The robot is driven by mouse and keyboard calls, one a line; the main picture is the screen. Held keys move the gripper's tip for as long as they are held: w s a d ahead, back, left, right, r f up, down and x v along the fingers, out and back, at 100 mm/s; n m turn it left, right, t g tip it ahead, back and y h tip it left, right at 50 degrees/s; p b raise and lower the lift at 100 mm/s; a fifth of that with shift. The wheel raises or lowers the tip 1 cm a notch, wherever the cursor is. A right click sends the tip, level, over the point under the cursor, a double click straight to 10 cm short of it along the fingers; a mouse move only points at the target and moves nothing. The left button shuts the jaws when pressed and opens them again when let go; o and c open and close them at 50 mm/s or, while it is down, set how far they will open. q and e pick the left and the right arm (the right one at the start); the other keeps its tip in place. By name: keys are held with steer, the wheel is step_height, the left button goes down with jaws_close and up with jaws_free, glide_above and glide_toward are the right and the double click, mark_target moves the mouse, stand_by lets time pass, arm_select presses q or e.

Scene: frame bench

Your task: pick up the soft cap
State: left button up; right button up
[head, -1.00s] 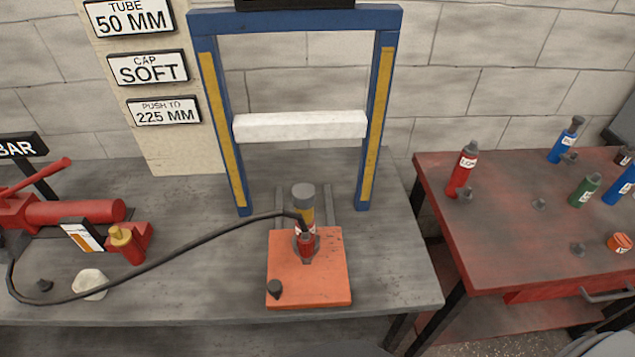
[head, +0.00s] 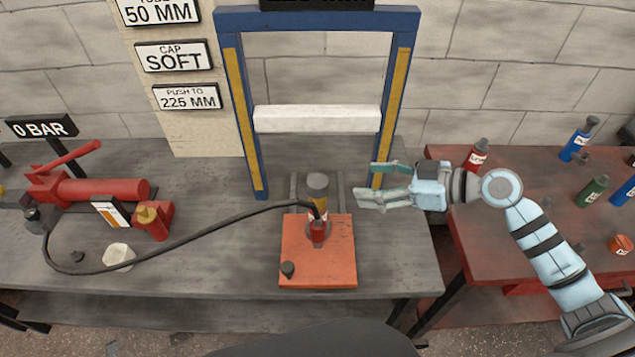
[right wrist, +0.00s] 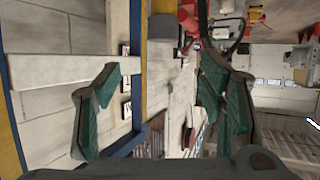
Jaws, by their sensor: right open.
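A sign (head: 173,57) on the wall reads "CAP SOFT". No piece in view is readably marked as the soft cap, so I cannot tell which it is. A dark grey cap-like top (head: 317,181) sits on an upright yellow ram with a red base, on an orange plate (head: 335,265). A small dark piece (head: 287,269) stands on the plate's front left corner. A white lump (head: 118,257) lies on the bench at left. My right gripper (head: 366,184) is open and empty, right of the ram. In the right wrist view (right wrist: 158,72) the ram shows beyond its fingers. My left gripper is not in view.
A blue frame (head: 242,130) with a white crossbar (head: 317,118) stands behind the ram. A black hose (head: 200,235) runs to the red pump (head: 100,190). The red table (head: 480,245) at right holds several bottles and an orange labelled piece (head: 621,244).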

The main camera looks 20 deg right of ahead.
mark_target(319, 181)
steer(key=p+x, duration=0.1)
steer(key=x, duration=1.3)
steer(key=shift+s+a+f, duration=0.1)
steer(key=shift+s+f, duration=0.05)
steer(key=shift+s, duration=0.1)
steer(key=c, duration=1.3)
steer(key=shift+c, duration=0.3)
